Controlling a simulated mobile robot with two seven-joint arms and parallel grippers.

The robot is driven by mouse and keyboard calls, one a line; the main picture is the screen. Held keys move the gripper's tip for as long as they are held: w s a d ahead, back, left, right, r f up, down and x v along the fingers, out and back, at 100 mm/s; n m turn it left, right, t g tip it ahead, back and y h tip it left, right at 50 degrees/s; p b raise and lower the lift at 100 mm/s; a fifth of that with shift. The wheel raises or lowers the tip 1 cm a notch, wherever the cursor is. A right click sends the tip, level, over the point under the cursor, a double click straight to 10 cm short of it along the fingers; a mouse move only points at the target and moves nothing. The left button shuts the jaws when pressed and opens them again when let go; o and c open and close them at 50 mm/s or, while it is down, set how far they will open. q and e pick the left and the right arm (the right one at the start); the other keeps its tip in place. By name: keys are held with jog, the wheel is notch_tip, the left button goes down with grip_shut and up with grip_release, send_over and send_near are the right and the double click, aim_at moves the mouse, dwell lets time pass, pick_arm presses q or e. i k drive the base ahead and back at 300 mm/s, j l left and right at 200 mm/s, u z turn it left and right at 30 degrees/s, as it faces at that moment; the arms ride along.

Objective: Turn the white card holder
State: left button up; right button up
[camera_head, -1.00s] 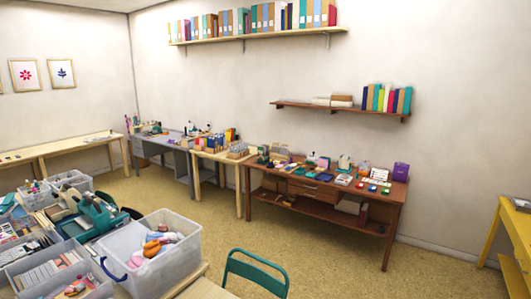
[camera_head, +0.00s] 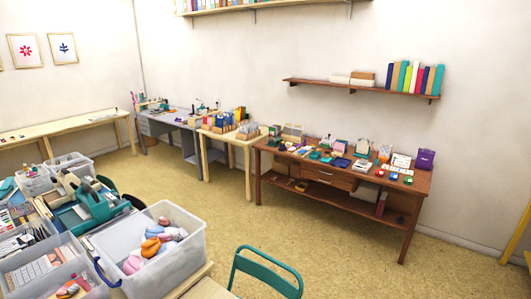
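The brown wooden table (camera_head: 300,182) stands against the back wall with many small stamping items on it. A pale upright item (camera_head: 362,147) stands toward the back right of its top, and a white flat item (camera_head: 400,160) lies farther right. Which of these, if either, is the white card holder is too small to tell. Small coloured inkpads (camera_head: 393,177) lie near the table's front right edge. Neither of my grippers is in view.
A clear bin (camera_head: 185,252) and other filled bins crowd the lower left. A teal chair (camera_head: 268,262) stands at the bottom centre. A grey desk (camera_head: 158,126) and a pale table (camera_head: 233,143) stand left of the brown table. Yellow-brown floor is open before it.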

aim_at(329, 143)
jog(key=i, duration=1.75)
jog(key=i+z, duration=0.1)
jog(key=i, duration=0.75)
jog(key=i+j, duration=0.15)
jog(key=i, duration=0.75)
jog(key=i+j, duration=0.1)
jog(key=i, duration=0.75)
jog(key=i+j+z, duration=0.1)
jog(key=i, duration=0.75)
